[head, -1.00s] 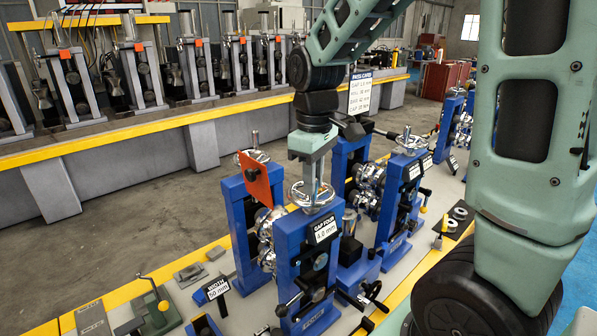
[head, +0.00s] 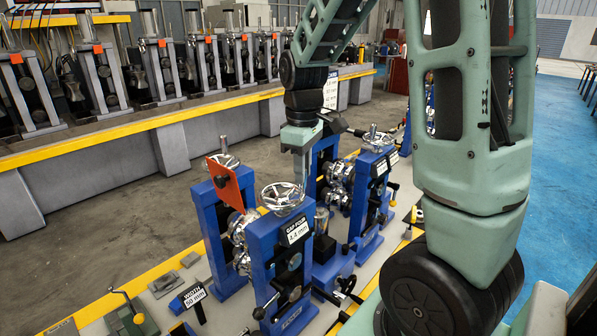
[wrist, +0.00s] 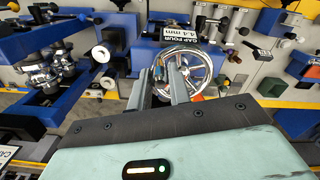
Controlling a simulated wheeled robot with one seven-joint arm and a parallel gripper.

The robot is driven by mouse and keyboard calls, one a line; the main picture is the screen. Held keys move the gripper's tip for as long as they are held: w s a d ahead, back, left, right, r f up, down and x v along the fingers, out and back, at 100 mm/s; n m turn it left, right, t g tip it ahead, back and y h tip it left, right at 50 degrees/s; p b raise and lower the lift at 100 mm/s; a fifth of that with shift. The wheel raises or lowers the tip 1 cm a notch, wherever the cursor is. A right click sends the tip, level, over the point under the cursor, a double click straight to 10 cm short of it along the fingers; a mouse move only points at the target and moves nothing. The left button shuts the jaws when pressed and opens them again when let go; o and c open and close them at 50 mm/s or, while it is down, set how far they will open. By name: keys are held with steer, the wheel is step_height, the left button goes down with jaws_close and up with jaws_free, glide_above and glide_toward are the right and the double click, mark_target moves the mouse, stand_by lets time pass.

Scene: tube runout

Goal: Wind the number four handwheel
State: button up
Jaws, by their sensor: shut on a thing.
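The number four handwheel (head: 277,203) is a chrome spoked wheel on top of a blue roll stand (head: 263,245). Below it a "GAP FOUR" sign (head: 297,231) seems to read 4.4 mm. My gripper (head: 301,181) points down at the right side of the wheel, shut on its rim. In the wrist view the fingers (wrist: 171,82) reach the near-left part of the chrome wheel (wrist: 216,68). The fingers cover part of the rim, so the exact contact is hidden.
More blue roll stands (head: 371,185) stand close on the right. A "WIDTH 50 mm" sign (head: 193,296) is in front. A yellow-edged bench (head: 150,124) runs behind.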

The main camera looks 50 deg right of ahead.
steer(key=o, duration=0.9)
steer(key=shift+w+d, duration=0.2)
steer(key=shift+w, duration=0.05)
step_height(320, 180, up, 6)
steer(key=p, duration=0.5)
step_height(320, 180, up, 17)
steer(key=b, duration=0.4)
steer(key=shift+r, duration=0.2)
